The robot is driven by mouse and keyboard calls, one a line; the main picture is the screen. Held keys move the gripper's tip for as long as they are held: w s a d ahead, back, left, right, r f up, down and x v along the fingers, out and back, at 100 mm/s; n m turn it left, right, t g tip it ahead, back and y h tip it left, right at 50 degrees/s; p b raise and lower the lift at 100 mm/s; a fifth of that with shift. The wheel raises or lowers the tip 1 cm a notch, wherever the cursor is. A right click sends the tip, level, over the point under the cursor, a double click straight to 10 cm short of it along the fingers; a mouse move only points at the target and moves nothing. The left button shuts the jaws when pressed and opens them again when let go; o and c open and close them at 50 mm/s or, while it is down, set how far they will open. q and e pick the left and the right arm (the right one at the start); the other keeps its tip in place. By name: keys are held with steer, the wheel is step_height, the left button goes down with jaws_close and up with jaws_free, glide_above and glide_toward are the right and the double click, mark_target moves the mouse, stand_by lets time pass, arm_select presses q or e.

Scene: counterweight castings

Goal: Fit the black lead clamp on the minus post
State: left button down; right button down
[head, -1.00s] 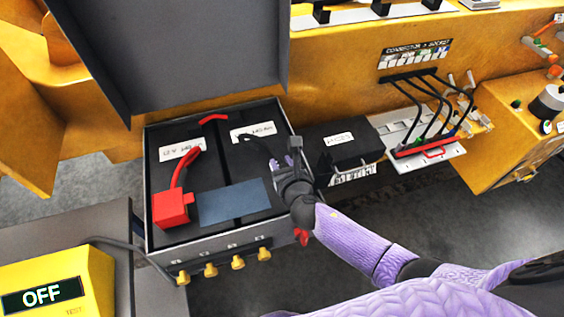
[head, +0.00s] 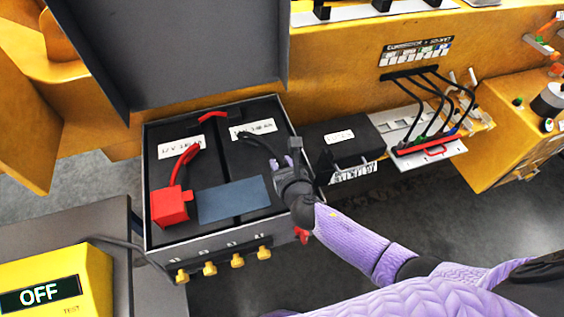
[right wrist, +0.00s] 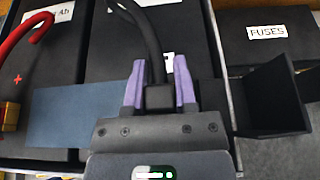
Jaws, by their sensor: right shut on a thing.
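My right gripper (head: 281,164) is over the right battery (head: 262,165) in the open box. In the right wrist view its purple fingers (right wrist: 159,92) are shut on the black lead clamp (right wrist: 159,98), a dark block with black cable (right wrist: 146,32) running up and away. In the head view the black lead (head: 259,146) reaches the fingers from the left. The minus post does not show; the clamp and gripper cover that area, and I cannot tell whether the clamp touches it. My left gripper is not in view.
A red terminal cover (head: 170,207) with a red lead sits on the left battery. A blue-grey pad (head: 233,199) lies across the batteries. The black fuse box (head: 340,145) stands close right of the gripper. The raised lid (head: 195,50) is behind the box.

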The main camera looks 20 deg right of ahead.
steer(key=shift+f+b, duration=0.85)
steer(key=shift+f, duration=0.15)
steer(key=shift+c, duration=1.6)
jaws_free()
steer(key=p+v, duration=0.2)
steer(key=v, duration=0.8)
steer(key=shift+r, duration=0.1)
